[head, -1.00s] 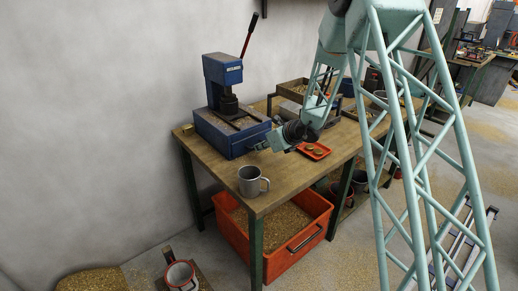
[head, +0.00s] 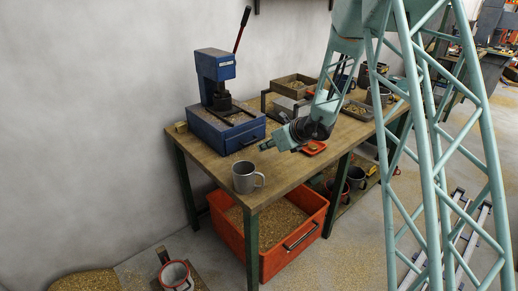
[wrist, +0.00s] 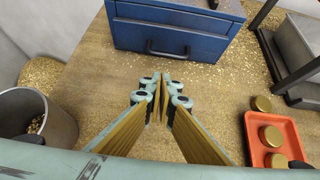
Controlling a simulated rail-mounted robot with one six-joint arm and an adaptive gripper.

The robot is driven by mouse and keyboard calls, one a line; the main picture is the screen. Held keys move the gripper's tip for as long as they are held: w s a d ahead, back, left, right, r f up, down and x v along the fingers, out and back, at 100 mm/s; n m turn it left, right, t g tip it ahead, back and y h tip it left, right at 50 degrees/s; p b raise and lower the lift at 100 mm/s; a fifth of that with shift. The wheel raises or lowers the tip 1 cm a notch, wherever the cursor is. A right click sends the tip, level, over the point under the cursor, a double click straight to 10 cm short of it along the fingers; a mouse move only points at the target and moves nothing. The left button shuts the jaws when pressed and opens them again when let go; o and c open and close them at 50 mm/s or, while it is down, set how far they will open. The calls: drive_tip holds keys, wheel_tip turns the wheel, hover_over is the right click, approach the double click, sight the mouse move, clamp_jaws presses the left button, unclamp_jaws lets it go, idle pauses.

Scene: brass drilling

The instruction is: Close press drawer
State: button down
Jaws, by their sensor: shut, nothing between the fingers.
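The blue press (head: 219,70) stands on the back left part of the workbench. Its drawer (wrist: 168,38) is in the blue base, with a dark handle (wrist: 168,50) across its lower front. In the wrist view the drawer front looks about flush with the base, with no open gap showing. My gripper (wrist: 161,78) is shut and empty, its fingertips together just in front of the drawer front and apart from it. In the head view my gripper (head: 264,147) is low over the bench, to the right of the press base.
A grey mug (head: 246,177) stands near the bench's front corner. A red tray (wrist: 268,140) with several brass pieces lies right of my gripper. A dark frame (wrist: 280,60) stands right of the press. Brass shavings litter the bench (wrist: 85,85). An orange crate (head: 268,248) is below.

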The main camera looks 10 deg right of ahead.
drive_tip(key=p+v, duration=0.1)
drive_tip(key=v, duration=0.6)
drive_tip(key=shift+s, duration=0.2)
drive_tip(key=shift+d+r, duration=0.1)
drive_tip(key=s+a+r+n+g+y, duration=0.1)
drive_tip(key=s+a+r+n, duration=0.3)
drive_tip(key=s+r, duration=0.25)
drive_tip(key=s+a+r+n+g+y, duration=0.1)
drive_tip(key=s+a+r+n, duration=0.35)
drive_tip(key=r, duration=0.25)
drive_tip(key=s+a+r+n+g, duration=0.1)
drive_tip(key=s+r+n, duration=0.3)
drive_tip(key=s, duration=0.4)
drive_tip(key=s+a+r+n+g, duration=0.1)
drive_tip(key=s+r+n, duration=0.25)
drive_tip(key=s, duration=0.55)
drive_tip(key=s+d+r+n+g+h, duration=0.1)
drive_tip(key=s+d+r+n+h, duration=0.15)
drive_tip(key=s, duration=0.55)
drive_tip(key=s+d+r+n+h, duration=0.1)
drive_tip(key=s+n, duration=0.3)
drive_tip(key=s, duration=0.5)
drive_tip(key=s+d+n+h, duration=0.4)
drive_tip(key=s+d+n, duration=0.2)
drive_tip(key=s+d, duration=0.6)
drive_tip(key=shift+s+t, duration=0.4)
drive_tip(key=shift+s, duration=0.6)
